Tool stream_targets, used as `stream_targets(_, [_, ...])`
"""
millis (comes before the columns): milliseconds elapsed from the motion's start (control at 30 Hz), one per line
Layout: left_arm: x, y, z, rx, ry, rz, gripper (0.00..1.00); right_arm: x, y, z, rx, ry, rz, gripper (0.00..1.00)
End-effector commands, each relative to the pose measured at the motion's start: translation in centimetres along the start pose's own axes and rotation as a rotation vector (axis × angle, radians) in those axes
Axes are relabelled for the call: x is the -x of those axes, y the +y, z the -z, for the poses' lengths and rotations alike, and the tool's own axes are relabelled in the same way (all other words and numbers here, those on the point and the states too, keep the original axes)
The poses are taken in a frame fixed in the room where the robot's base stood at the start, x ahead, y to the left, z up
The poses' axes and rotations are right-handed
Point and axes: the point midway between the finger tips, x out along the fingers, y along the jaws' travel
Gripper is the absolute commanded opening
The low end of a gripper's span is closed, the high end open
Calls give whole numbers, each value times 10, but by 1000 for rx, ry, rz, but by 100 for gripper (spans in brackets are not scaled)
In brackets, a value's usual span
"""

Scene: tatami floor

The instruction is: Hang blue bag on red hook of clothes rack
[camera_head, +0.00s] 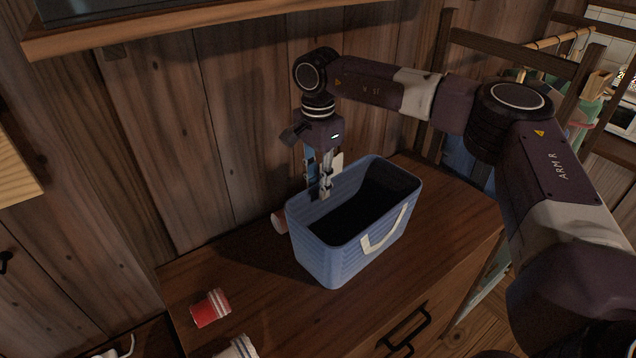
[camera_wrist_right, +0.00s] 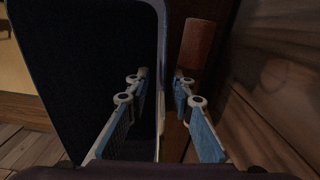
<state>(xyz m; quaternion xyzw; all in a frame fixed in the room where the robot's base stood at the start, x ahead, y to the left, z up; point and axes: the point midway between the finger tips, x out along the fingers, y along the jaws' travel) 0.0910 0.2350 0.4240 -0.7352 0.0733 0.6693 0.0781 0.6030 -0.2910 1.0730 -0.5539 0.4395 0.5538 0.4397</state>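The blue bag (camera_head: 335,262), an open-topped basket with a pale handle on its near side, stands upright on a wooden cabinet. My right gripper (camera_head: 325,188) points down at the bag's far left rim. In the right wrist view, the bag (camera_wrist_right: 85,60) lies left and its rim runs between the open fingers of my right gripper (camera_wrist_right: 160,98). One finger is over the inside and one is outside. I cannot tell whether they touch the bag. My left gripper is not in view. I cannot make out a red hook.
A red-and-white cup (camera_head: 211,308) lies on the cabinet top (camera_head: 250,270) at left, with a pale cup (camera_head: 238,347) at its front edge. Another reddish cup (camera_head: 279,221) is behind the bag. A wooden shelf (camera_head: 150,28) overhangs. A wooden frame with a rod (camera_head: 558,40) stands at back right.

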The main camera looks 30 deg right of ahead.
Motion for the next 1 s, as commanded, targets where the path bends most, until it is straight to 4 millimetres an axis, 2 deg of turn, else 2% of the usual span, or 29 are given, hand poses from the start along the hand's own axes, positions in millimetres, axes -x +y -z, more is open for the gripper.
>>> stream_targets(167, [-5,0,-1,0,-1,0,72,-2,0,0,0,2,2,22])
stream_targets(467, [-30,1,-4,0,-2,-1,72,48,-7,1,0,-1,4,22])
stream_targets(600, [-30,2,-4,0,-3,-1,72,68,-7,2,0,0,2,22])
stream_targets(733, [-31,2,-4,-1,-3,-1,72,76,-7,2,0,0,0,22])
stream_targets(1000, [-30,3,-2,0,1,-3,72,77,-6,2,1,0,-1,22])
